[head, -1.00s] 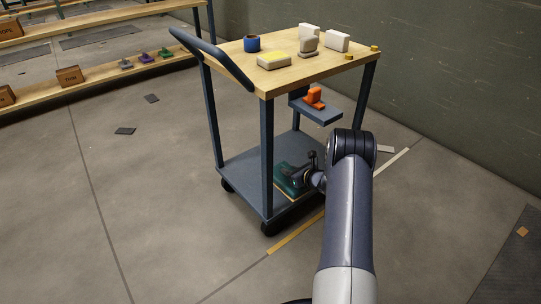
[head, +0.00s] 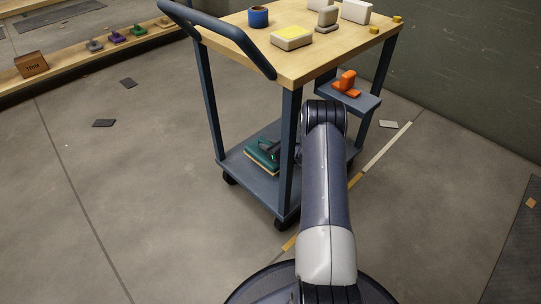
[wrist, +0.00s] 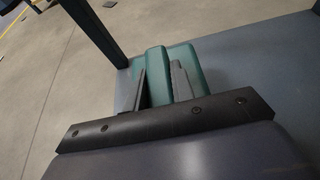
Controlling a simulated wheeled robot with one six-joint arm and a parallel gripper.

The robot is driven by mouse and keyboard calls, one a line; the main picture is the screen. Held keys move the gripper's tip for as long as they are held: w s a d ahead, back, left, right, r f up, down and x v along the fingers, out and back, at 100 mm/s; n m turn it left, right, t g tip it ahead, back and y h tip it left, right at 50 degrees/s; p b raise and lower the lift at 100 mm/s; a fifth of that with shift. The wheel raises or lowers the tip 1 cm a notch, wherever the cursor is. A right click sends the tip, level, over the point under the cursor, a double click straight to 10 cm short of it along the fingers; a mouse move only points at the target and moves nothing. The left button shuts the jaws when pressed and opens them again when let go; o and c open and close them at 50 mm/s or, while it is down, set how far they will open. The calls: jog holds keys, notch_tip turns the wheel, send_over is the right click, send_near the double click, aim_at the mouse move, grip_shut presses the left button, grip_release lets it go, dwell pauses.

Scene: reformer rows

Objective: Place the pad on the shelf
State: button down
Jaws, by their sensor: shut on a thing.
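The pad is a teal block with a raised grip and a tan underside (head: 261,158). It is at the cart's lower blue-grey shelf (head: 240,172), left of the near leg in the head view. My gripper (head: 274,149) reaches in behind that leg and is shut on the pad. In the wrist view the teal pad (wrist: 185,57) shows between and beyond the two fingers of my gripper (wrist: 160,84). The lower shelf (wrist: 262,65) fills the right side there. I cannot tell whether the pad touches the shelf or is slightly above it.
The cart's wooden top (head: 290,66) holds a blue cup (head: 258,16), a yellow-topped block (head: 291,37) and other blocks. A small side shelf (head: 362,101) holds an orange piece (head: 346,83). The near leg (head: 290,140) stands close to my arm.

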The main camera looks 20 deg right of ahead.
jog(key=shift+f+b, duration=0.8)
jog(key=shift+f, duration=1.5)
jog(key=shift+f, duration=0.2)
jog(key=c, duration=1.2)
grip_release()
